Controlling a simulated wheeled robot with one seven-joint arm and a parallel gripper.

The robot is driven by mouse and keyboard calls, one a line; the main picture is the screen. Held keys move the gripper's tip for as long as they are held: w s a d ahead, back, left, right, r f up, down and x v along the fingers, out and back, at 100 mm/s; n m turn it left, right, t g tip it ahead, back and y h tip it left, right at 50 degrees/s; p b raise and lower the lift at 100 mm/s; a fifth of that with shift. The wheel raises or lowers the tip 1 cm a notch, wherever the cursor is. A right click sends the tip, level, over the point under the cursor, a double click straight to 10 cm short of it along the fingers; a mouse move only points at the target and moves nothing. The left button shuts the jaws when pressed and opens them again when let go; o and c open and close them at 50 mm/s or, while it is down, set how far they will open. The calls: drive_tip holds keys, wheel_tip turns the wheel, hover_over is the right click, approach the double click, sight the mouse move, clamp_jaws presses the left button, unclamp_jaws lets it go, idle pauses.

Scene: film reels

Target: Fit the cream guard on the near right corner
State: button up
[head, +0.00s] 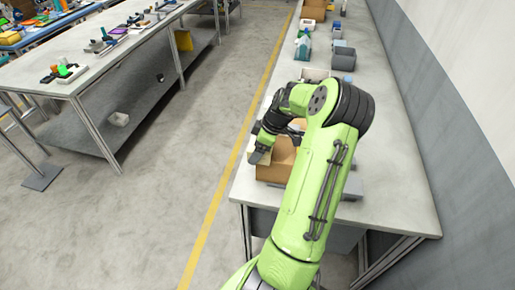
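My gripper (262,148) is dark and points down at the left side of a brown cardboard box (277,164) on the long right-hand table. A small cream piece, which looks like the cream guard (259,157), sits between its fingertips, beside the box's upper left edge. Whether it touches the box is too small to tell. My green arm crosses in front of the box and hides its right part, including the near right corner.
The grey-white table (398,205) has bare room right of my arm. A flat grey item (353,187) lies beside the arm. Grey bins (343,59) and other boxes stand farther back. Another workbench (90,62) is across the aisle at left.

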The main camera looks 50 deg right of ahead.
drive_tip(key=shift+f+b, duration=0.3)
drive_tip(key=shift+s+a+f, duration=0.2)
drive_tip(key=shift+f, duration=0.05)
drive_tip(key=o, duration=0.8)
drive_tip(key=shift+c, duration=0.2)
drive_tip(key=shift+o, duration=0.6)
drive_tip(key=shift+s+a, duration=0.1)
